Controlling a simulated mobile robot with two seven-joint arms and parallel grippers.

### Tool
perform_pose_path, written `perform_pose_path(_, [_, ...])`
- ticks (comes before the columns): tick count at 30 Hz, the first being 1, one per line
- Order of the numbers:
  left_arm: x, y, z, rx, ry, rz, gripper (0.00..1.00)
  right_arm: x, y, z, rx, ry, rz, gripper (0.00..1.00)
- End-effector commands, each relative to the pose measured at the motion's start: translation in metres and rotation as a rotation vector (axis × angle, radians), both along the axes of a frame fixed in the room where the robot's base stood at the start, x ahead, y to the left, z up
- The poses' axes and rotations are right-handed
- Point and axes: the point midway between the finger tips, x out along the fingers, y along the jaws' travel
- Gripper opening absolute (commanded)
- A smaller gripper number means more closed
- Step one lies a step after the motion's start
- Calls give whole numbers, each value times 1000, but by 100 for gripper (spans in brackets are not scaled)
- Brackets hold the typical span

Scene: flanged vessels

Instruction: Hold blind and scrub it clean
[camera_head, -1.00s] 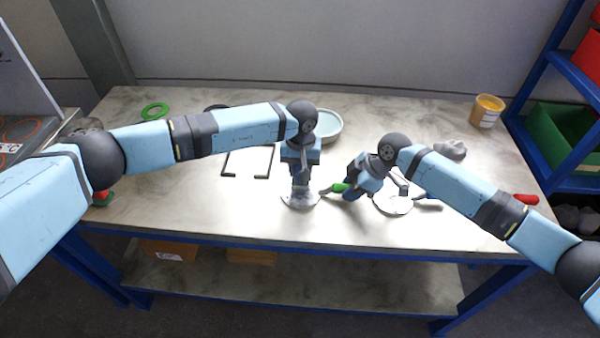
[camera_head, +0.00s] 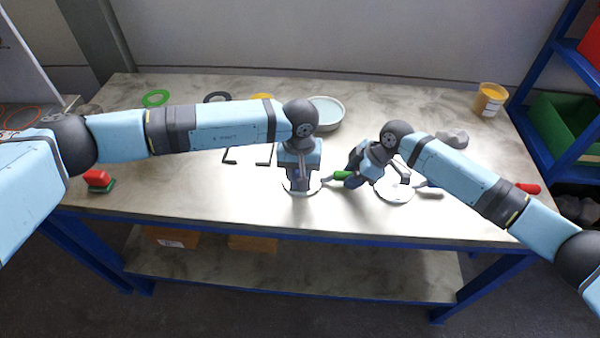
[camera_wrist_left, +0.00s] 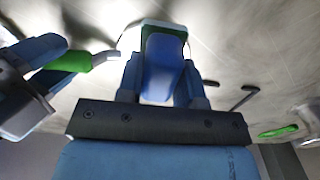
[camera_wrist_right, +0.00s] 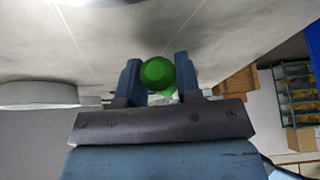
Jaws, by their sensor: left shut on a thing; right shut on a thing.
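My left gripper (camera_head: 299,187) points down over a pale round disc (camera_head: 314,186) at the table's front middle. In the left wrist view it is shut on a blue block with a green edge (camera_wrist_left: 163,65), with a pale rim beyond; whether block and disc touch is unclear. My right gripper (camera_head: 352,179) is shut on a green-handled tool (camera_head: 341,175), whose grey end points towards that disc. In the right wrist view the round green handle end (camera_wrist_right: 157,74) sits between the fingers. A second pale disc (camera_head: 393,193) lies below my right wrist, partly covered.
A round dish (camera_head: 328,113) stands behind my left wrist. A red and green block (camera_head: 98,180), a green ring (camera_head: 155,98) and a dark ring (camera_head: 217,97) lie left. A yellow tub (camera_head: 489,101), a grey lump (camera_head: 452,138) and a red-handled tool (camera_head: 527,188) lie right.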

Motion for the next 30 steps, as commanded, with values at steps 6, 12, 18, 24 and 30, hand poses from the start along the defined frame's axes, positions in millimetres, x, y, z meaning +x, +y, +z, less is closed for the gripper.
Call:
perform_pose_path(6, [0, 0, 18, 1, 1, -1, 11, 0, 0, 0, 0, 0, 0, 13])
perform_pose_path(12, [0, 0, 36, 1, 0, -1, 11, 0, 0, 0, 1, 0, 0, 13])
perform_pose_path(18, [0, 0, 53, 2, 1, 0, 11, 0, 0, 0, 1, 0, 0, 13])
perform_pose_path(24, [-1, 0, 58, 2, 2, 0, 11, 0, 0, 0, 1, 0, 0, 13])
perform_pose_path(30, [-1, 0, 58, 2, 2, 0, 11, 0, 0, 0, 1, 0, 0, 13])
